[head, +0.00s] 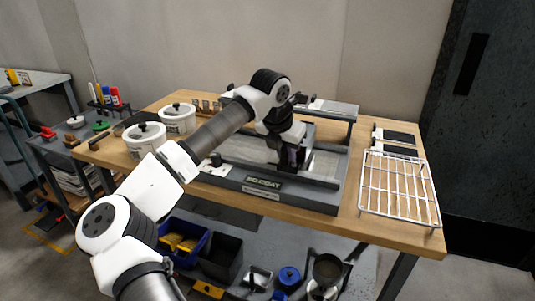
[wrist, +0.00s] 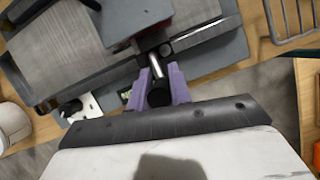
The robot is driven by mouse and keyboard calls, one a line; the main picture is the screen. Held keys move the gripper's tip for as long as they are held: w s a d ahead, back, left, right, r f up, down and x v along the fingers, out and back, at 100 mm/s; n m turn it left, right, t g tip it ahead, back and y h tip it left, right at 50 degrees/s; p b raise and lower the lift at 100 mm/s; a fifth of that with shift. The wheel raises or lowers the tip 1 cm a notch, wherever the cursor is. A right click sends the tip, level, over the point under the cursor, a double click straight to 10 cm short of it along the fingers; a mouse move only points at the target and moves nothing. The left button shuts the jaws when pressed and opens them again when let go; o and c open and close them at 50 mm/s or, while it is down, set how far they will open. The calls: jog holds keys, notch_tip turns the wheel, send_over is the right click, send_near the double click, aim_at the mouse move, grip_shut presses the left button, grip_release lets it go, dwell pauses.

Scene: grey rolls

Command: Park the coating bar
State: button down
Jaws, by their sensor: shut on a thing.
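The coater (head: 335,194) stands on the wooden table, a dark frame with a nameplate on its front and a pale flat bed. My gripper (head: 290,157) is low over the right part of its bed. In the wrist view, my purple fingers (wrist: 160,88) are closed around a dark round end of a shiny metal rod (wrist: 155,66). The rod, which looks like the coating bar, runs toward a dark rail across the coater (wrist: 60,42). Most of the rod is hidden, and I cannot tell whether it touches the bed.
Two white lidded pots, one in front (head: 143,150), stand at the left. A raised shelf (head: 333,107) stands behind the coater. A white wire rack (head: 398,190) and dark panels (head: 398,137) are at the right. A lower shelf holds a blue bin (head: 181,243) and containers.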

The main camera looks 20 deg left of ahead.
jog(key=d+b, duration=0.2)
jog(key=d, duration=0.6)
jog(key=shift+s+d, duration=0.2)
jog(key=shift+d, duration=0.2)
jog(key=c, duration=1.3)
grip_release()
jog(key=shift+d, duration=0.2)
jog(key=shift+a, duration=0.1)
jog(key=b+v, duration=0.1)
jog(key=v, duration=1.2)
jog(key=shift+s+r, duration=0.2)
jog(key=shift+r, duration=0.15)
